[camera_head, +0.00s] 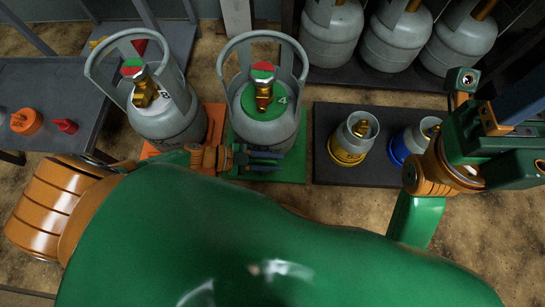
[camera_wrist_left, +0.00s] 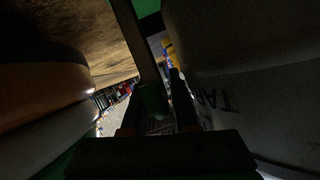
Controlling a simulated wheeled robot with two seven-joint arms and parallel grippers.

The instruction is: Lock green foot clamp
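A grey gas cylinder (camera_head: 262,128) with a green number 4 disc (camera_head: 266,101) stands upright on a green base plate (camera_head: 296,168). My left gripper (camera_head: 266,161) is low at the front of this cylinder, over the plate. Its two dark fingers look apart, one behind the other. A cylinder wall with dark lettering (camera_wrist_left: 215,100) fills the right of the dark left wrist view, beside the fingers (camera_wrist_left: 165,105). A small green part (camera_wrist_left: 153,100) shows near the fingers; I cannot tell whether it is the foot clamp. My right gripper is at the right edge, its fingers unclear.
Another cylinder (camera_head: 168,112) stands on an orange plate (camera_head: 215,117) to the left. Small yellow (camera_head: 346,152) and blue (camera_head: 397,150) banded cylinders stand on a dark plate (camera_head: 325,112) to the right. A dark table (camera_head: 50,85) holds orange and red parts.

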